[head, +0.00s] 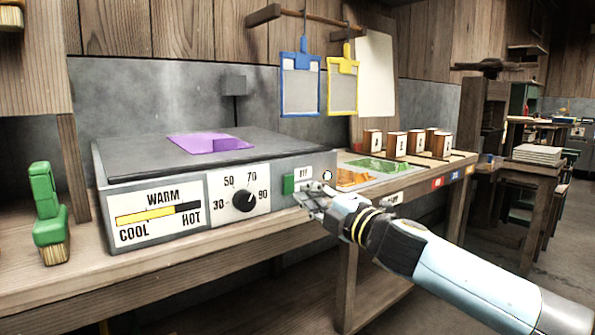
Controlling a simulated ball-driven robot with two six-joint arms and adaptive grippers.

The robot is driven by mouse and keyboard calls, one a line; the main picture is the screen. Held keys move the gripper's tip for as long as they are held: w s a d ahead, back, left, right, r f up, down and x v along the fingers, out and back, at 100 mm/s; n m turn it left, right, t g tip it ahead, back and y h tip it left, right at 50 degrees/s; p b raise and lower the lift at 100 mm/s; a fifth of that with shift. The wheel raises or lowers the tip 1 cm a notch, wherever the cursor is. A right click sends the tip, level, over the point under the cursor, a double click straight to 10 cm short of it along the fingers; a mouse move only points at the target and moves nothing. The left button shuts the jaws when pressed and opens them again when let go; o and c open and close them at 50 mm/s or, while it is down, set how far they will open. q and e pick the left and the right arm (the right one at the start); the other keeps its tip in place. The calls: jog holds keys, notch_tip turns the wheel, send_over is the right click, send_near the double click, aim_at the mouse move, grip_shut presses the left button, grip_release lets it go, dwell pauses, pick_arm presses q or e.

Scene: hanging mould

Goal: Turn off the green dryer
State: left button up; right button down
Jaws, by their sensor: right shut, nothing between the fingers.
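The dryer (270,214) is a grey box on the wooden bench, with a flat dark top. Its front has a yellow bar gauge (157,215) between COOL and HOT under the word WARM, and a black dial (244,201) marked 30 to 90. A small green button (288,185) sits right of the dial, beside a small label too small to read surely. My right gripper (308,200) is shut and empty, just below and right of the green button. I cannot tell whether it touches the front. My left gripper is not in view.
A purple piece (208,143) lies on the dryer top. Blue (300,85) and yellow (342,88) framed moulds hang above. Several small wooden blocks (397,145) stand right, behind green and orange sheets. A green-handled brush (50,215) stands at left.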

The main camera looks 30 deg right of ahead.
aim_at(290, 180)
jog(key=w+p, duration=0.1)
jog(key=w, duration=0.2)
jog(key=shift+w+a+r+p, duration=0.15)
jog(key=shift+r+p, duration=0.2)
jog(key=shift+p, duration=0.05)
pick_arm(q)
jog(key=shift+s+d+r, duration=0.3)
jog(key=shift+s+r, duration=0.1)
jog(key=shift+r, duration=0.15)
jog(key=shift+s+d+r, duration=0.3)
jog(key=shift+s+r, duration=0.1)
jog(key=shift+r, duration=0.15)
pick_arm(e)
jog(key=shift+w+f, duration=0.15)
jog(key=shift+w, duration=0.25)
jog(key=shift+w+r+p, duration=0.25)
jog(key=shift+p, duration=0.15)
jog(key=shift+w+r+p, duration=0.1)
jog(key=shift+r+p, duration=0.3)
jog(key=shift+p, duration=0.25)
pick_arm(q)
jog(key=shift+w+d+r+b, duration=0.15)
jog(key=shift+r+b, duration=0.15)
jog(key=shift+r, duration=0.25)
pick_arm(e)
jog(key=shift+f, duration=0.4)
